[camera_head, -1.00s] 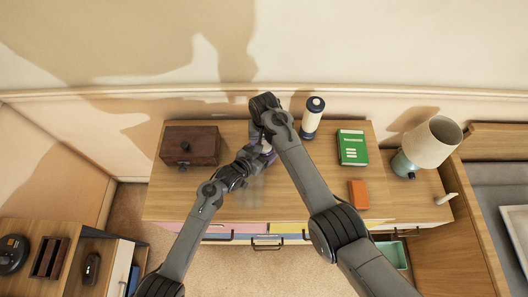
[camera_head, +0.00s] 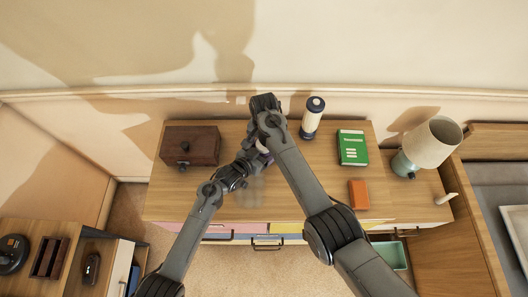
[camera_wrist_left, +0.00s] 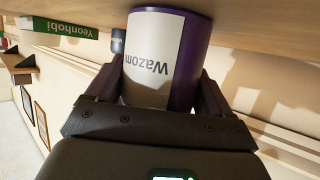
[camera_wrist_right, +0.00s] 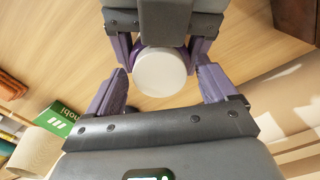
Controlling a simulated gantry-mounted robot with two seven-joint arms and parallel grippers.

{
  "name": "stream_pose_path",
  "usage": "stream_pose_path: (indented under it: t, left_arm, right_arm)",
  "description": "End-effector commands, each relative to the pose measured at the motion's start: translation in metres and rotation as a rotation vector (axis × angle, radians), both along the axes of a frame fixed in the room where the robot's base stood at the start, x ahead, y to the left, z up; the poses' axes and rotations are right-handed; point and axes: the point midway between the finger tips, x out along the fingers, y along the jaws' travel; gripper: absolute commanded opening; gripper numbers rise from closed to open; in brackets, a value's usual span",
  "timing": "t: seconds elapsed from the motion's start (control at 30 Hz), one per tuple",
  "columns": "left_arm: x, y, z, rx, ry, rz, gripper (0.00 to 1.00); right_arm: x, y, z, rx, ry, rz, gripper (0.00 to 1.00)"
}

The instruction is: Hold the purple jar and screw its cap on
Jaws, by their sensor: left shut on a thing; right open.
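The purple jar (camera_wrist_left: 193,60) with a white "Wazom" label is between the fingers of my left gripper (camera_wrist_left: 162,92), which is shut on its sides. In the head view only a bit of the jar (camera_head: 268,158) shows beside my arms. A round white cap (camera_wrist_right: 160,72) shows over the jar in the right wrist view. I cannot tell whether the cap is seated on the jar. My right gripper (camera_wrist_right: 163,84) is open, its fingers on either side of the cap, apart from it. In the head view my right wrist hides most of the jar and cap.
A dark wooden box (camera_head: 190,146) stands left on the dresser (camera_head: 290,200). A white-and-black cylinder (camera_head: 312,118) is close right of my right wrist. A green book (camera_head: 353,147), an orange block (camera_head: 358,194) and a lamp (camera_head: 432,145) are farther right. The dresser's front middle is clear.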

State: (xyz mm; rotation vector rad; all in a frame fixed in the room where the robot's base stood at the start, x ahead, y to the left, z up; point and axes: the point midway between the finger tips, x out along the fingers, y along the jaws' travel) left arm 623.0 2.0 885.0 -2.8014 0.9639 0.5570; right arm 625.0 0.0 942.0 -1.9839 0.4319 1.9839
Motion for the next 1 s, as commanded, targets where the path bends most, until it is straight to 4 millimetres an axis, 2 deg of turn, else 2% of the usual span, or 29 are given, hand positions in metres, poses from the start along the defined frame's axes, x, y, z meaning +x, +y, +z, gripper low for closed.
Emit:
stream_pose_path:
  t: [0.23,0.6,0.9,0.93,1.0]
  left_arm:
    - [0.000,0.000,0.000,0.000,0.001,-0.001,0.00]
    - [0.000,0.000,-0.001,0.000,0.001,-0.001,0.00]
    - [0.000,0.000,0.000,0.000,0.001,-0.001,0.00]
    - [0.000,0.000,0.000,0.000,0.001,-0.001,0.00]
    - [0.000,0.000,0.000,0.000,0.001,-0.001,0.00]
  right_arm:
    - [0.001,0.000,0.006,0.000,-0.002,0.000,0.85]
    - [0.000,0.000,0.042,0.000,-0.001,0.001,0.85]
    - [0.000,0.000,0.045,0.000,0.000,0.001,0.85]
    - [0.000,0.000,0.045,-0.001,0.000,0.001,0.84]
    - [0.000,0.000,0.045,0.000,0.001,0.006,0.73]
